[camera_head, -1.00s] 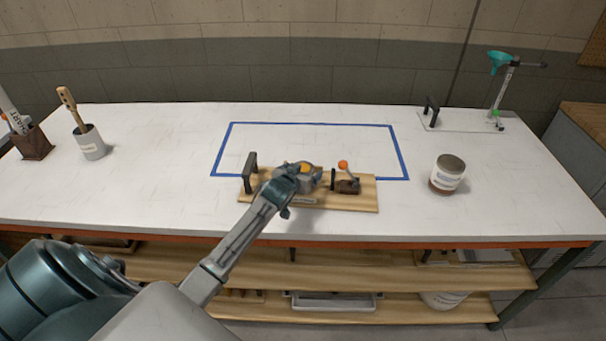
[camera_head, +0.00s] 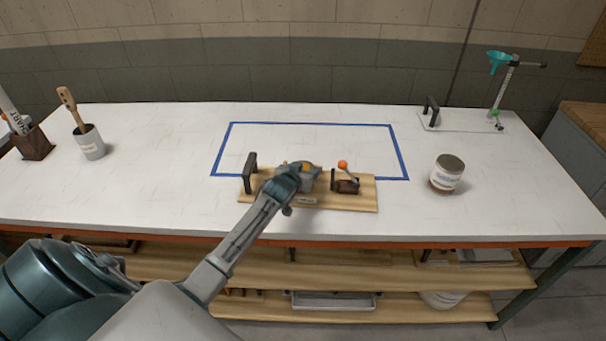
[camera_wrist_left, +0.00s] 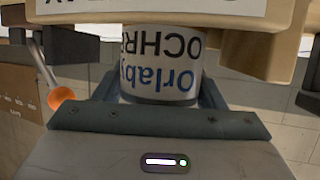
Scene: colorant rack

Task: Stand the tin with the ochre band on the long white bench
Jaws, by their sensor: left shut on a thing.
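My left gripper (camera_head: 300,176) is over the wooden board near the bench's front edge, shut on a tin. In the left wrist view the tin (camera_wrist_left: 160,75) is white, with "Orlaby OCHRE" printed on it, upside down in the picture. The dark gripper sides flank it. In the head view my gripper mostly hides the tin; an ochre-yellow patch shows at its top. I cannot tell whether it touches the board. The long white bench (camera_head: 150,185) spans the view. My right gripper is not in view.
The wooden board (camera_head: 355,202) carries a black handle (camera_head: 250,172) and an orange-knobbed lever (camera_head: 343,165). A blue tape outline (camera_head: 310,124) lies behind it, clear inside. Another tin (camera_head: 447,174) stands right. A brush pot (camera_head: 90,144) stands left; a funnel stand (camera_head: 505,90) back right.

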